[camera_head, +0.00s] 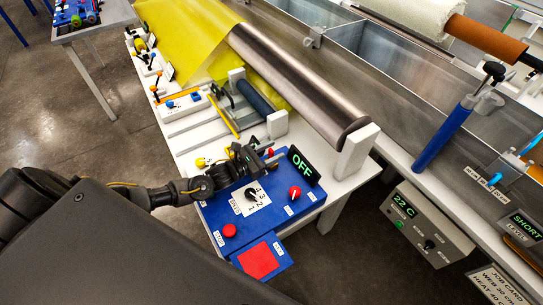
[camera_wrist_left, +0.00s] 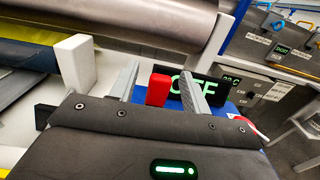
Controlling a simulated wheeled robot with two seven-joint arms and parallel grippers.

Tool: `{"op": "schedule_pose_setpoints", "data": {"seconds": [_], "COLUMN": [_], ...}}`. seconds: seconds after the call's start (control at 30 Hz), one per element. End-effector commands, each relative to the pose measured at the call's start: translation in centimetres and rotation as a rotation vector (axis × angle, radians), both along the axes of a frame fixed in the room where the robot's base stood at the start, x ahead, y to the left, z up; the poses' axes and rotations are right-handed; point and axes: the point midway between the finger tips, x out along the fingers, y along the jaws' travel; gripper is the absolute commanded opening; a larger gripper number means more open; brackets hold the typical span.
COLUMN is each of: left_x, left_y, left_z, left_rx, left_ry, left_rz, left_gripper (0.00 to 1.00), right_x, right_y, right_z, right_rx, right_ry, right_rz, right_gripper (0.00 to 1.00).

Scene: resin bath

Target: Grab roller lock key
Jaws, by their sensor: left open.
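A red key-like piece (camera_wrist_left: 157,90) stands between the two fingers of my left gripper (camera_wrist_left: 158,78) in the wrist view, in front of the OFF display. I take it to be the roller lock key. It also shows as a small red spot (camera_head: 270,152) at the fingertips in the head view. My left gripper (camera_head: 268,154) is open, over the far edge of the blue control panel (camera_head: 222,213). A gap shows on each side of the red piece, so the fingers look apart from it. My right gripper is out of view.
The OFF display (camera_head: 303,166), a red knob (camera_head: 295,192), a black dial (camera_head: 251,194) and a red button (camera_head: 229,230) are on the panel. A steel roller (camera_head: 295,85) and its white support block (camera_head: 355,152) stand behind. A yellow-headed piece (camera_head: 201,162) lies left.

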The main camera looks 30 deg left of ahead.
Motion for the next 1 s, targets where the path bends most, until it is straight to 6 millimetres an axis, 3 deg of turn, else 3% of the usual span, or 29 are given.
{"op": "schedule_pose_setpoints", "data": {"seconds": [0.17,0.53,0.83,1.0], "left_x": [0.0,0.0,0.0,0.0], "left_y": [0.0,0.0,0.1,0.1], "left_z": [-0.1,0.0,0.1,1.4], "left_rx": [0.000,0.000,0.001,0.000], "left_ry": [0.000,0.000,-0.001,-0.002], "left_rz": [0.000,0.000,0.000,0.000], "left_gripper": [0.47,0.00,0.00,0.00], "right_x": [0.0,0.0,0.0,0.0], "right_y": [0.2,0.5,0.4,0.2], "right_z": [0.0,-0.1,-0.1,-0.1], "right_rx": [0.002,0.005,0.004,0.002], "right_ry": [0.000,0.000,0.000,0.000], "right_rz": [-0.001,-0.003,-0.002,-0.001], "right_gripper": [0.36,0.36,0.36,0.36]}}
